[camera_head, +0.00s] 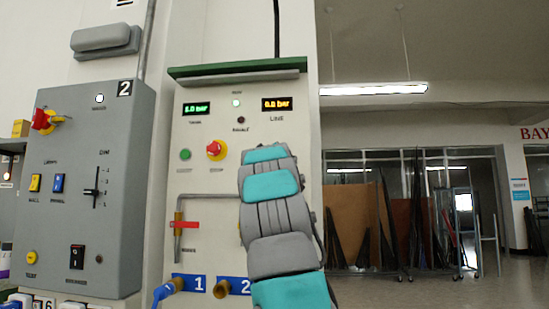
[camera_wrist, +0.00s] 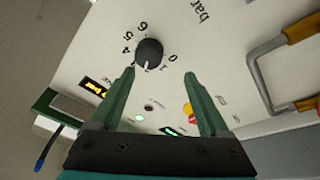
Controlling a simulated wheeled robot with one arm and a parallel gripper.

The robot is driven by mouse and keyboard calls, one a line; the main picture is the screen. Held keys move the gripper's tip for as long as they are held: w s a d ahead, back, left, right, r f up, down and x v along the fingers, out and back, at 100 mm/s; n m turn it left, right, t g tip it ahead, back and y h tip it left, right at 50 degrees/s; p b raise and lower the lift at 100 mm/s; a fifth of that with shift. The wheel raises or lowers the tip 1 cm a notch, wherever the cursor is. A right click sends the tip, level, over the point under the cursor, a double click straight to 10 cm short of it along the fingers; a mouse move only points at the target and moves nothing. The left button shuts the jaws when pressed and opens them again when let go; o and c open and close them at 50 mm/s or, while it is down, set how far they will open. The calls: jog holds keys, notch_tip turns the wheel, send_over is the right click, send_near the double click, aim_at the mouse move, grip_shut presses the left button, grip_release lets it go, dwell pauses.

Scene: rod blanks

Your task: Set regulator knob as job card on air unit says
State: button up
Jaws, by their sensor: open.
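The air unit (camera_head: 222,130) is a white panel with a green top edge. Its green display (camera_head: 196,108) reads about 6.0 or 8.0 bar; its orange display (camera_head: 277,104) reads about 0.0 bar. In the wrist view the black regulator knob (camera_wrist: 149,53) sits in a scale with 0, 4, 5 and 6 legible. Its white mark points down in the picture, near a partly hidden small number. My gripper (camera_wrist: 160,76) is open and empty, its fingertips just below the knob in the picture, apart from it. My arm hides the knob in the head view. I cannot make out a job card.
A red valve handle (camera_head: 178,225) and blue tags 1 (camera_head: 198,283) and 2 (camera_head: 236,287) are on the panel. A red stop button (camera_head: 216,150) is above. A grey control box (camera_head: 85,190) stands left. A bent grey pipe (camera_wrist: 262,75) is right in the wrist view.

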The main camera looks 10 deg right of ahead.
jog(key=s+a+f+m+h+p, duration=0.1)
jog(key=s+a+f+m+h, duration=0.15)
jog(key=m+h, duration=0.85)
jog(key=w+d+r+m+y+p, duration=0.2)
jog(key=w+d+m+y, duration=0.2)
jog(key=w, duration=0.1)
jog(key=shift+w+d+r+p, duration=0.2)
jog(key=shift+w+r+p, duration=0.15)
jog(key=shift+r+p, duration=0.05)
grip_shut()
